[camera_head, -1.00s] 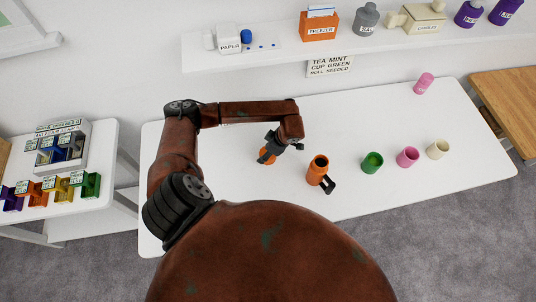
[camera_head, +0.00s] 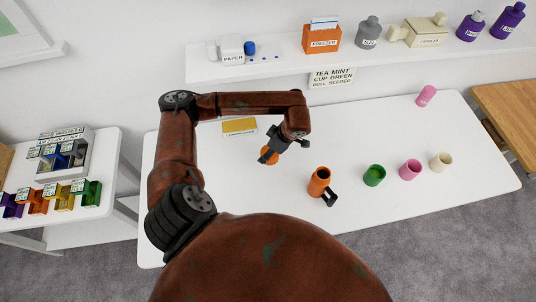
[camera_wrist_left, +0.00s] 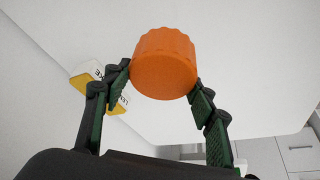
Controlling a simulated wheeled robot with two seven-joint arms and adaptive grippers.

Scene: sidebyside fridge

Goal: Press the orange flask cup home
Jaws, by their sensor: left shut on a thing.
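The orange flask cup (camera_wrist_left: 165,64) is a ribbed cap held between the fingertips of my left gripper (camera_wrist_left: 163,82) in the left wrist view. In the head view the cup (camera_head: 268,156) shows below the left gripper (camera_head: 272,150), over the left half of the white table. Whether it touches the table I cannot tell. An orange flask (camera_head: 317,181) with a black handle stands upright and open-topped on the table, to the right of the gripper and nearer me. The cup and flask are apart. My right gripper is not in view.
Green (camera_head: 374,176), pink (camera_head: 410,170) and cream (camera_head: 441,162) cups stand in a row right of the flask. A pink bottle (camera_head: 426,96) is at the back right. A yellow labelled block (camera_head: 240,126) lies behind the arm. The white table (camera_head: 370,125) is clear behind the cups.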

